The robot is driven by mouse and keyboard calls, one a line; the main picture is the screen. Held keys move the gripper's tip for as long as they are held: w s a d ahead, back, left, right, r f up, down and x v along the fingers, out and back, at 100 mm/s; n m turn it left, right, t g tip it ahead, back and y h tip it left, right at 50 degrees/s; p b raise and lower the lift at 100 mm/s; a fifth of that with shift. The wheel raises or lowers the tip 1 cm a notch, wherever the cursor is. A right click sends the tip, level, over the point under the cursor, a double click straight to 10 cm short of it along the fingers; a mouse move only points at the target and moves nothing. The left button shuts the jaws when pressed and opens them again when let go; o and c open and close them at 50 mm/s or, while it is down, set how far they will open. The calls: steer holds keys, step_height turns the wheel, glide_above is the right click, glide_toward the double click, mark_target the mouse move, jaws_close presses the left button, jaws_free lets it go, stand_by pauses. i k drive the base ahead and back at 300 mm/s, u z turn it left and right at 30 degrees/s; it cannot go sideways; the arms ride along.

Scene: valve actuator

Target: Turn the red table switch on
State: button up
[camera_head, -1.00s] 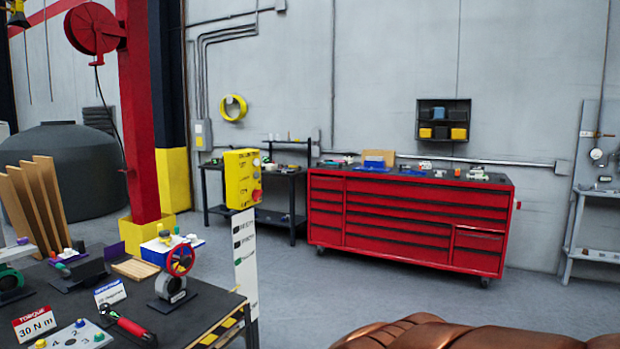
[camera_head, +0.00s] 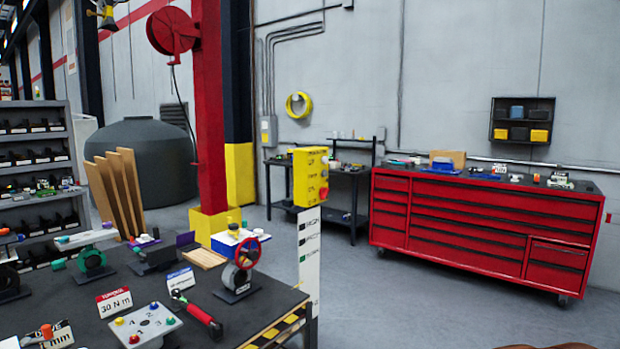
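The black work table (camera_head: 115,290) is at the lower left with several fixtures on it. Near its right side stands a valve with a red handwheel (camera_head: 248,253) on a grey round body and dark base. A red-handled lever or tool (camera_head: 205,321) lies in front of it. My gripper is not in view.
A yellow control box (camera_head: 310,176) stands on a post with a white label panel (camera_head: 309,250) beyond the table's right corner. A red tool cabinet (camera_head: 470,225) is at the back right. Grey floor (camera_head: 400,300) lies open between. A red column (camera_head: 211,110) rises behind the table.

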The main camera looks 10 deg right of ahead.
mark_target(324, 192)
steer(key=z, duration=0.05)
steer(key=i, duration=1)
steer(key=u, duration=0.1)
